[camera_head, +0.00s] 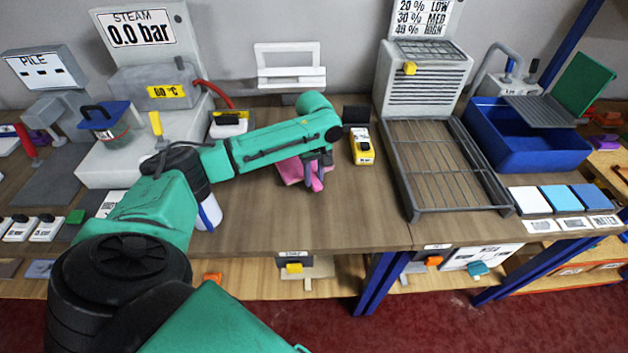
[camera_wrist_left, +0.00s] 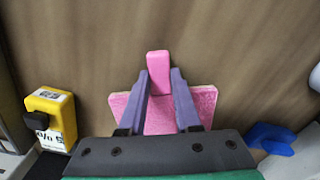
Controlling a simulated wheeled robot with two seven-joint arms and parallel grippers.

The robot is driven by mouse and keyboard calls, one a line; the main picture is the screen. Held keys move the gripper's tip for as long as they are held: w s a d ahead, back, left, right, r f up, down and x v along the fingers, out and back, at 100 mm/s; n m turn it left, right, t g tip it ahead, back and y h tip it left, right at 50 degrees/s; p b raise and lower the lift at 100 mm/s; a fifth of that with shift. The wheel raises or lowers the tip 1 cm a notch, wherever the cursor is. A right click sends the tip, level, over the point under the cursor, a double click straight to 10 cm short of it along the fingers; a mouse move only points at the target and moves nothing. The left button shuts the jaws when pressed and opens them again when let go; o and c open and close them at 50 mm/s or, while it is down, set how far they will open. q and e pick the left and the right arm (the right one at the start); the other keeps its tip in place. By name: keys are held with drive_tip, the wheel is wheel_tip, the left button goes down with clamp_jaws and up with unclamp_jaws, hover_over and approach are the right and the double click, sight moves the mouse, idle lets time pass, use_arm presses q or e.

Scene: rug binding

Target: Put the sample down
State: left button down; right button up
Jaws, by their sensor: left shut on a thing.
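The pink sample (camera_head: 292,172) is at the middle of the workbench (camera_head: 270,225), under the end of my left arm. My left gripper (camera_head: 318,170) is shut on it. In the left wrist view the sample (camera_wrist_left: 182,108) shows as a flat pink piece with a narrow upright tab, and the gripper's two fingers (camera_wrist_left: 160,90) close on either side of that tab. The sample is at or very near the wooden top; I cannot tell whether it touches. My arm hides part of it in the head view. My right gripper is not in view.
A yellow device (camera_head: 362,146) stands just right of the sample. A wire rack (camera_head: 440,165) and a blue basin (camera_head: 525,140) lie further right. The steam unit (camera_head: 150,80) stands at the left. The bench is clear in front of the sample.

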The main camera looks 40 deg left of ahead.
use_arm(q)
wheel_tip(320, 180, down, 3)
drive_tip(key=shift+d+r, duration=0.1)
drive_tip(key=shift+r, duration=0.1)
drive_tip(key=shift+f, duration=0.1)
drive_tip(key=c, duration=0.6)
unclamp_jaws()
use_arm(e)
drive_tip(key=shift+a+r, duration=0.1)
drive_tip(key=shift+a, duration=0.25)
use_arm(q)
drive_tip(key=shift+r, duration=0.25)
wheel_tip(320, 180, up, 12)
drive_tip(key=b, duration=0.1)
drive_tip(key=shift+f+b, duration=0.15)
drive_tip(key=shift+b, duration=0.2)
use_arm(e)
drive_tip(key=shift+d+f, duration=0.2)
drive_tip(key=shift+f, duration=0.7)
